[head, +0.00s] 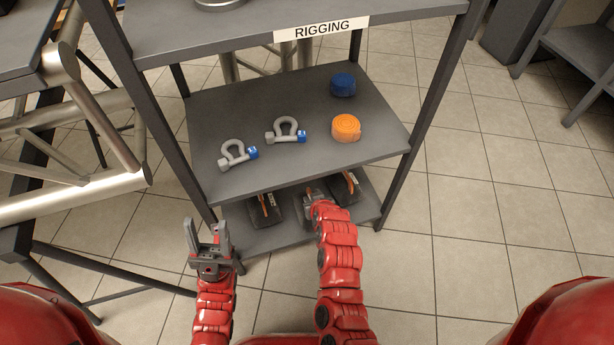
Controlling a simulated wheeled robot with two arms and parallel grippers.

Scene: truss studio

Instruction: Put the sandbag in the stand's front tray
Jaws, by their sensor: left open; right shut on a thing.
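Two dark sandbags with orange handles lie on the bottom shelf of the rack, a left one (262,214) and a right one (343,190). My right gripper (312,192) reaches in under the middle shelf, between these two bags. It is shut on what looks like a sandbag; its own hand and the shelf edge hide most of the held thing. My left gripper (208,236) is open and empty, in front of the rack's left front post. No stand with a front tray can be made out in this view.
The middle shelf (240,105) overhangs the bottom shelf (262,238). It carries two grey shackles (238,153) with blue pins, an orange strap roll (346,128) and a blue roll (342,85). Metal truss (110,180) stands left. The tiled floor (480,200) to the right is clear.

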